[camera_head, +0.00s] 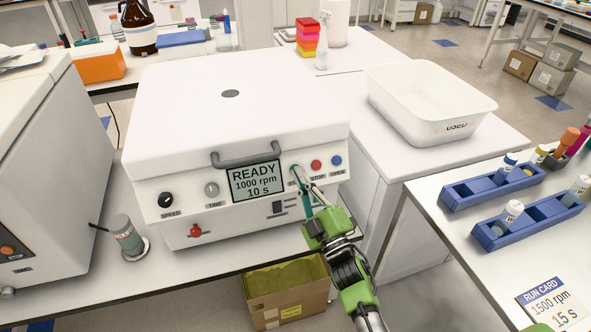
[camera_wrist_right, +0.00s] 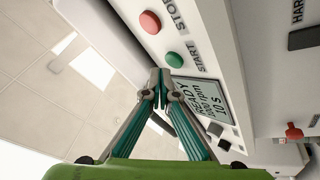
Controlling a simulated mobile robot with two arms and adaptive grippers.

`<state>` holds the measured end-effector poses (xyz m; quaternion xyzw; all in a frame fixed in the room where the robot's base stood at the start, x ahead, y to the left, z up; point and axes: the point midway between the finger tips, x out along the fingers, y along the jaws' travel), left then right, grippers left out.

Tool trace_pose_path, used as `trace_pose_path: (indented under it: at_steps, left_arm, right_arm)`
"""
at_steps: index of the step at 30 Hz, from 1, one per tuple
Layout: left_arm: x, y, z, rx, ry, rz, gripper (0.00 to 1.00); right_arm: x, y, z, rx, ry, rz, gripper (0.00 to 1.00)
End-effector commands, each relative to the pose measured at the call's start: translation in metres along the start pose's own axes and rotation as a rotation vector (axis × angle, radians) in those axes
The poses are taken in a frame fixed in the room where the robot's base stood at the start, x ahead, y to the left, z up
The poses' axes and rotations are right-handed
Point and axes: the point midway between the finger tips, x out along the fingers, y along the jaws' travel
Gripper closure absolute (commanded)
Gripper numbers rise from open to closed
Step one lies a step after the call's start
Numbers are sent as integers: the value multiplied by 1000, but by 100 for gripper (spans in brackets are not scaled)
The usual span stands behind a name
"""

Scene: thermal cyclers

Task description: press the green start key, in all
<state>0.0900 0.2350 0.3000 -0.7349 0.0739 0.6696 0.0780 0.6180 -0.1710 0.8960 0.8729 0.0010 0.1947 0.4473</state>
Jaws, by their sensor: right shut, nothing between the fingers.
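The white machine (camera_head: 235,110) has a front panel whose display (camera_head: 256,182) reads READY, 1000 rpm, 10 s. The green start key (camera_wrist_right: 174,60) shows in the right wrist view beside the display, just beyond my fingertips. In the head view my right gripper (camera_head: 297,174) covers that key. My right gripper (camera_wrist_right: 160,76) is shut and empty, its tips close to the panel; I cannot tell whether they touch the key. The red stop key (camera_head: 316,164) and a blue key (camera_head: 336,160) are to its right. My left gripper is not in view.
The speed knob (camera_head: 166,200) and time knob (camera_head: 211,189) are left of the display. A grey handle (camera_head: 247,156) juts out above it. A run card (camera_head: 556,302) reads 1500 rpm, 15 s. Blue racks (camera_head: 492,186), a white tub (camera_head: 430,105) and a cardboard box (camera_head: 287,303) are nearby.

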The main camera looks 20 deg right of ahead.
Motion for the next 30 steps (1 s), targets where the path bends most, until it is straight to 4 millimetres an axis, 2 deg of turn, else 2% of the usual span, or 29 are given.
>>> trace_pose_path:
  at_steps: [30]
  left_arm:
    - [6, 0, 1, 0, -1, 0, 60]
  right_arm:
    - [6, -4, 4, 0, 0, 1, 100]
